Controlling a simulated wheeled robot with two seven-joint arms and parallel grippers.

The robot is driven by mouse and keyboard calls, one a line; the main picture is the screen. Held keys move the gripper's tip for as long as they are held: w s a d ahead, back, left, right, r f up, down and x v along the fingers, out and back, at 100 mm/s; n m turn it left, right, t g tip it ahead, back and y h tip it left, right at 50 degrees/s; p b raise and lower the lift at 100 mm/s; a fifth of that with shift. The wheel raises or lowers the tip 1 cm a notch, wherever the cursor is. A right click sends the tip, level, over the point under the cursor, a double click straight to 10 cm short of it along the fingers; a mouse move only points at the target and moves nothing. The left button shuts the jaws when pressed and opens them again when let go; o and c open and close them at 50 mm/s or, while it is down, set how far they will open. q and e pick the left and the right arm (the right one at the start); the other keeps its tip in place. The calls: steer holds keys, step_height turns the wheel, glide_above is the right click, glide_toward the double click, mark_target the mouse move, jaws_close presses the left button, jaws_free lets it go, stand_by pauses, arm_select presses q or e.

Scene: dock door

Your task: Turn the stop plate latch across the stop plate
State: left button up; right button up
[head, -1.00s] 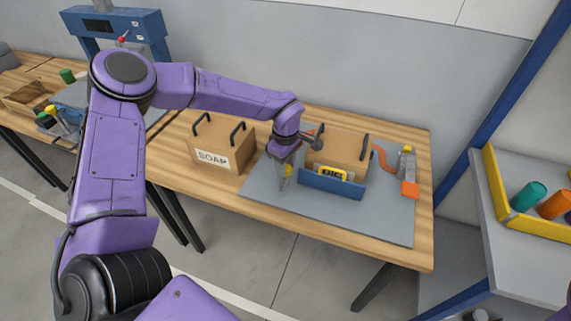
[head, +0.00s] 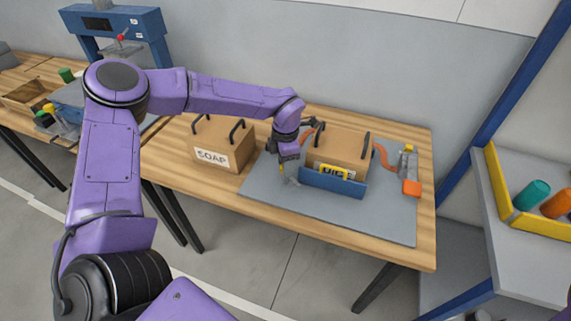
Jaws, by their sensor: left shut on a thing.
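The stop plate (head: 333,184) is a low blue plate standing on the grey mat (head: 385,222), in front of a cardboard box (head: 338,148) with a yellow-framed label. My left gripper (head: 288,176) is at the left end of the stop plate, pointing down. It is shut on a small part there, which seems to be the stop plate latch; the jaws hide most of it. A bit of yellow (head: 281,168) shows beside the jaws. I cannot tell how the latch is turned. My right gripper is not in view.
A box marked SOAP (head: 218,149) with black handles stands to the left. An orange curved piece (head: 382,156) and a grey post with an orange block (head: 411,188) are at the right. The mat's front is clear. A yellow-edged shelf (head: 535,224) stands farther right.

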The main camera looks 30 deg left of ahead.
arm_select(q)
steer(key=n+b, duration=0.1)
steer(key=n, duration=0.4)
steer(key=shift+w+n+b, duration=0.1)
steer(key=shift+n+b, duration=0.3)
steer(key=shift+r, duration=0.1)
stand_by(0.3)
steer(key=o, duration=1)
steer(key=shift+o, duration=0.2)
step_height(320, 180, up, 10)
steer(key=b, duration=0.1)
steer(key=shift+r, duration=0.25)
